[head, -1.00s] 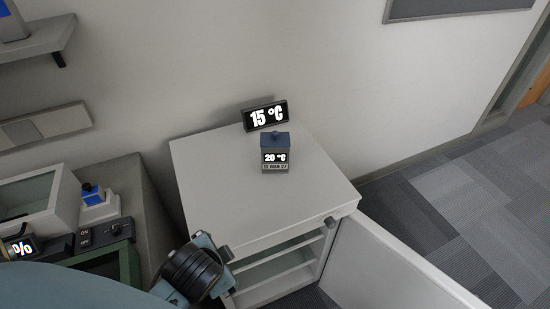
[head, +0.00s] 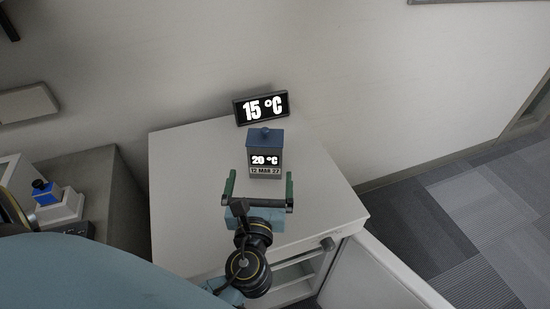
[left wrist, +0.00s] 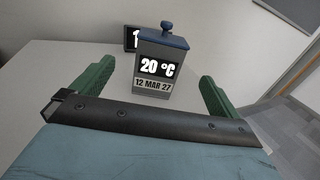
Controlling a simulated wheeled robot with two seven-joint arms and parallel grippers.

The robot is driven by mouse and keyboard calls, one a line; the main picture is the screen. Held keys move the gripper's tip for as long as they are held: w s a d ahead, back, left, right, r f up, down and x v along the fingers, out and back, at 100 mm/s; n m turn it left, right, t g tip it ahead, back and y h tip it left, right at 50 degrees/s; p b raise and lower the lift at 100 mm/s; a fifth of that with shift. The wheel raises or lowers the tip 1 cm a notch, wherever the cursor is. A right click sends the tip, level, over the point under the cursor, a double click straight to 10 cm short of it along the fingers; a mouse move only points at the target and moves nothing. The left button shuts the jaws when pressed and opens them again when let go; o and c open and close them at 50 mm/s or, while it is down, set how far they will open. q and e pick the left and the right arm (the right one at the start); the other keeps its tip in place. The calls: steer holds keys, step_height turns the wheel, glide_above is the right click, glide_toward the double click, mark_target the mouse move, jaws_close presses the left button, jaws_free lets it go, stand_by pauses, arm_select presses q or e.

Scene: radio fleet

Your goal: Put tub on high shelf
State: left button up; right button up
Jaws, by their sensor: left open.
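The tub (head: 265,155) is a small grey box with a blue knobbed lid and a label reading 20 °C and 12 MAR 27. It stands upright on top of the white cabinet (head: 190,190). It also shows in the left wrist view (left wrist: 160,62), ahead of my fingers. My left gripper (head: 260,180) is open, its two green fingers spread wide on the near side of the tub. The left wrist view shows the gripper (left wrist: 158,85) with the tub centred beyond the gap, apart from both fingers. My right gripper is not in view.
The cabinet door (head: 385,275) hangs open at the front right, with shelves (head: 292,280) inside. A blue-buttoned box (head: 55,202) sits on a grey unit at left.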

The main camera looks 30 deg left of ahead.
mark_target(265, 154)
arm_select(q)
steer(key=w, duration=0.2)
steer(key=w+a, duration=0.1)
steer(key=shift+f, duration=0.35)
steer(key=x, duration=0.5)
steer(key=shift+w+a, duration=0.2)
steer(key=shift+w, duration=0.05)
steer(key=shift+w+a, duration=0.15)
steer(key=shift+w, duration=0.15)
steer(key=x, duration=0.4)
steer(key=shift+w+a+f, duration=0.1)
steer(key=shift+w, duration=0.15)
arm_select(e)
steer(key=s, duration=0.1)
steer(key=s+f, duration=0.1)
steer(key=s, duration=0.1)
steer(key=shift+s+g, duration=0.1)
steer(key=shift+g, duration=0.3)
